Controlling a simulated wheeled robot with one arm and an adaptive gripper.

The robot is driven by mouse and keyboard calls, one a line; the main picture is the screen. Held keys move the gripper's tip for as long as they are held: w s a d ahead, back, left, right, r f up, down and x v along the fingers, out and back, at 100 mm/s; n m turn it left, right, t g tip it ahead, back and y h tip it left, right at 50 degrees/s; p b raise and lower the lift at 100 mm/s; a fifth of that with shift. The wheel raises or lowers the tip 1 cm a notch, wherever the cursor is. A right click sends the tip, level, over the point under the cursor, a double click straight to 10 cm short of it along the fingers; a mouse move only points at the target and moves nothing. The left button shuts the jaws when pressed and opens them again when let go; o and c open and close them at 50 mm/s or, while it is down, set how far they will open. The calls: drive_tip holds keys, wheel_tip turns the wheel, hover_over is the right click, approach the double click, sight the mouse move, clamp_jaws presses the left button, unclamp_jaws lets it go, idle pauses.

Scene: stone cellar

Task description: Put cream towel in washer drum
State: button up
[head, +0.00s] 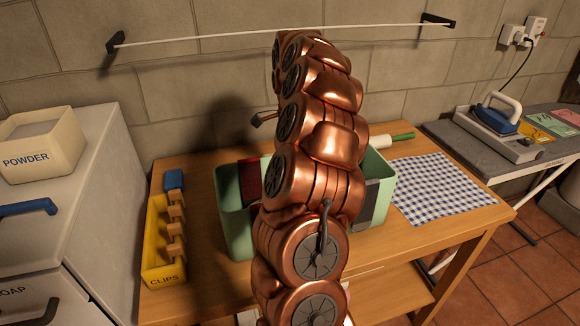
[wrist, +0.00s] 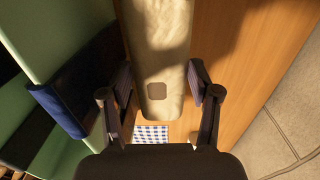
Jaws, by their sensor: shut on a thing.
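In the wrist view the cream towel (wrist: 158,38) is a long pale folded strip with a small grey square patch near its lower end. My gripper (wrist: 160,75) is shut on it, one dark finger at each side. Wooden table surface shows around it; I cannot tell whether the towel touches the table. In the head view my arm hides the gripper and the towel. I make out no washer drum in either view.
A green crate (head: 235,222) stands on the wooden table (head: 195,303), with a blue cloth (wrist: 75,90) over its wall. Yellow clips box (head: 158,255) is left, checked cloth (head: 440,188) right. A white cabinet (head: 95,180) stands far left; a line (head: 220,36) spans the wall.

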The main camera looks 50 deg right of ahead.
drive_tip(key=shift+f+p, duration=0.7)
drive_tip(key=shift+f, duration=2.45)
drive_tip(key=shift+f, duration=0.15)
drive_tip(key=o, duration=0.9)
